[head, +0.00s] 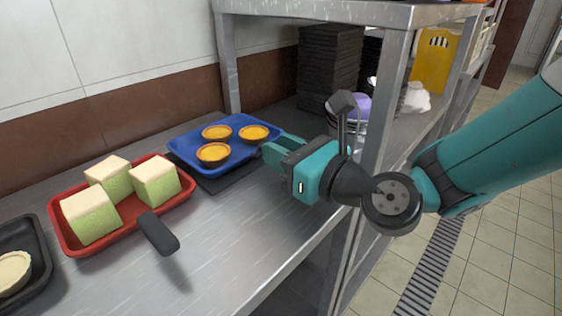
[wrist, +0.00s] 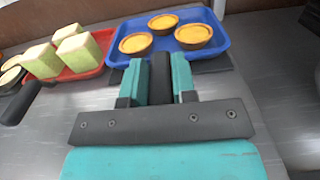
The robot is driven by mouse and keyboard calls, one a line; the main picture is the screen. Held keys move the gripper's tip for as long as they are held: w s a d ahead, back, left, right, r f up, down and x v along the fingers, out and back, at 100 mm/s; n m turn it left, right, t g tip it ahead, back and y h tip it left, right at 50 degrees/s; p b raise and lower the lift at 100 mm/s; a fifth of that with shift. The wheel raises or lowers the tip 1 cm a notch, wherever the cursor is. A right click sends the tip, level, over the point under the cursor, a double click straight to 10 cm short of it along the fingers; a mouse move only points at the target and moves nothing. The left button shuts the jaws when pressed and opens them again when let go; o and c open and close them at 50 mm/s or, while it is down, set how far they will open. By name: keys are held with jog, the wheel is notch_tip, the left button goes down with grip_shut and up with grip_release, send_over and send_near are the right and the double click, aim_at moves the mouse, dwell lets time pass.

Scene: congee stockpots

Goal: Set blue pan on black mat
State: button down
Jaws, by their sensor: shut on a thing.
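The blue pan (head: 186,151) holds three orange tarts and is at the middle of the steel counter, near the back wall. It also shows in the wrist view (wrist: 163,45). My gripper (head: 271,150) is at its right end in the head view. In the wrist view my gripper's fingers (wrist: 160,62) are shut on the pan's black handle (wrist: 160,80). The black mat (head: 232,176) lies beneath the pan, with its front part showing; its edge also shows in the wrist view (wrist: 215,66). I cannot tell whether the pan touches the mat.
A red pan (head: 62,240) with three green cake cubes stands to the left, its black handle (head: 158,233) pointing forward. A black pan (head: 40,270) with a tart is at the far left. A shelf post (head: 385,110) and dark stacked trays (head: 328,65) stand to the right.

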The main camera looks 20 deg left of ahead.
jog(key=shift+f, duration=0.25)
jog(key=c, duration=0.9)
grip_release()
jog(key=s+d+f+n+g+h+b, duration=0.1)
jog(key=s+d+n+h, duration=0.3)
jog(key=d+n, duration=0.5)
jog(key=s+d+f+n+g+h+b, duration=0.2)
jog(key=s+d+n, duration=0.4)
jog(key=d+n, duration=0.4)
jog(key=s+d+f+n+g+h+b, duration=0.1)
jog(key=s+d+n+g+h, duration=0.2)
jog(key=d+n, duration=0.7)
jog(key=shift+s+f+n+g+h, duration=0.2)
jog(key=shift+s+h, duration=0.35)
jog(key=shift+h, duration=0.3)
jog(key=shift+s+f+n+g+h, duration=0.1)
jog(key=shift+s+f+g+h, duration=0.1)
jog(key=shift+s+h, duration=0.5)
